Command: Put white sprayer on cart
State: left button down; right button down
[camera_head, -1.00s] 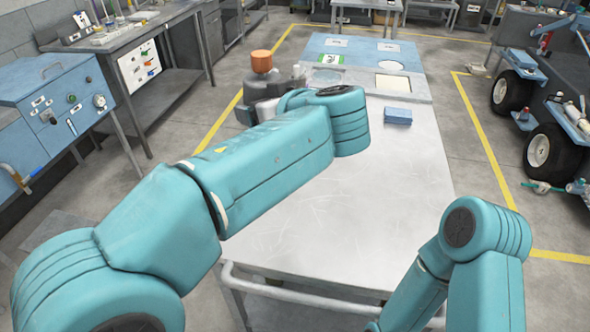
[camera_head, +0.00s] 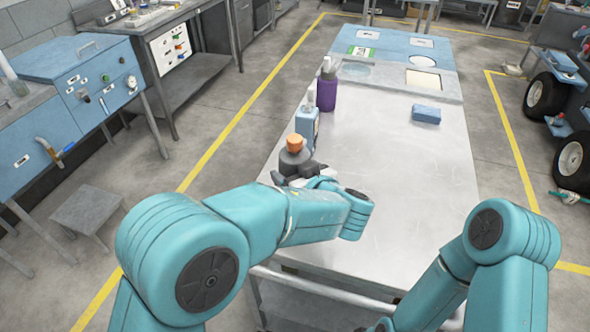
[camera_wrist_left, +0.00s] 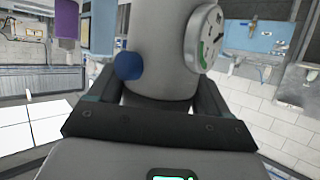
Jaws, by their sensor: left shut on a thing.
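My left gripper (camera_head: 298,168) is over the left side of the cart's metal top (camera_head: 405,170), partly hidden by my forearm. An orange part on a dark grey body shows there in the head view. My right gripper is out of view.
A light blue bottle (camera_head: 307,125) and a purple bottle (camera_head: 327,92) stand upright just beyond, along the cart's left edge. A blue block (camera_head: 426,114) lies farther right. A handle rail runs along the near end.

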pick_arm(q)
jog(key=shift+r, duration=0.1)
jog(key=shift+b, duration=0.35)
grip_release()
jog(key=shift+f, duration=0.2)
